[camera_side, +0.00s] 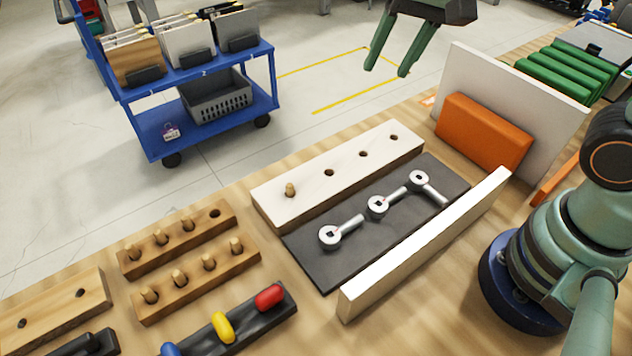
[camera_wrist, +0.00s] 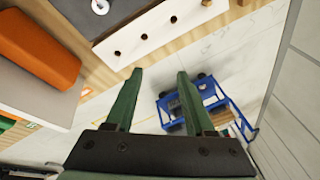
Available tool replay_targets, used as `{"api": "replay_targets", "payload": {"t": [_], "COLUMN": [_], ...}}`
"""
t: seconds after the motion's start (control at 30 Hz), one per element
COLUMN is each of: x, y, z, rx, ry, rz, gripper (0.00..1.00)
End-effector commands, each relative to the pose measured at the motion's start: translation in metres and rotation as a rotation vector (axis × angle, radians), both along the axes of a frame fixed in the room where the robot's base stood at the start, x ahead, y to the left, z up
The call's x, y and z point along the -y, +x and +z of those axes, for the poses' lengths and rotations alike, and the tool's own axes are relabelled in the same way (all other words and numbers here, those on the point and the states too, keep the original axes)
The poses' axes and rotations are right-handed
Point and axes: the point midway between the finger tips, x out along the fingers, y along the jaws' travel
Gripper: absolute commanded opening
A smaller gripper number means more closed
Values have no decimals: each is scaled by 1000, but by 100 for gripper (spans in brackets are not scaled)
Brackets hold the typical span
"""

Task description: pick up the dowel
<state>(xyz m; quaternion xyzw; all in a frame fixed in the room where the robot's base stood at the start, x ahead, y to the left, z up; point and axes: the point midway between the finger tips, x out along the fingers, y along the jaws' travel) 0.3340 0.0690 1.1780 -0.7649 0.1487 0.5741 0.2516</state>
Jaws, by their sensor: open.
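A short wooden dowel (camera_side: 290,190) stands upright in the near-left end hole of the white block (camera_side: 345,170). The other holes of that block look empty. Several more dowels stand in two brown wooden blocks (camera_side: 190,278) to the left. The frames do not show which dowel is meant. My gripper (camera_side: 387,71) is high at the top of the side view, above and beyond the white block, with green fingers apart and nothing between them. In the wrist view my gripper (camera_wrist: 159,75) is open and empty, and the white block (camera_wrist: 158,30) lies past the fingertips.
A dark mat with metal rods (camera_side: 378,207) and a long white strip (camera_side: 425,243) lie right of the white block. An orange block (camera_side: 484,132) and a white panel stand behind. A blue cart (camera_side: 200,105) stands on the floor.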

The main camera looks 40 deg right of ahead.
Motion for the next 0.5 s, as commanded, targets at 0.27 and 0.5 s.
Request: {"api": "replay_targets", "payload": {"t": [0.27,0.5], "x": [-75,-133], "y": [30,39], "z": [-32,-69], "rx": [-186,-283], "ry": [95,100], "rz": [-454,-815], "gripper": [54,54]}}
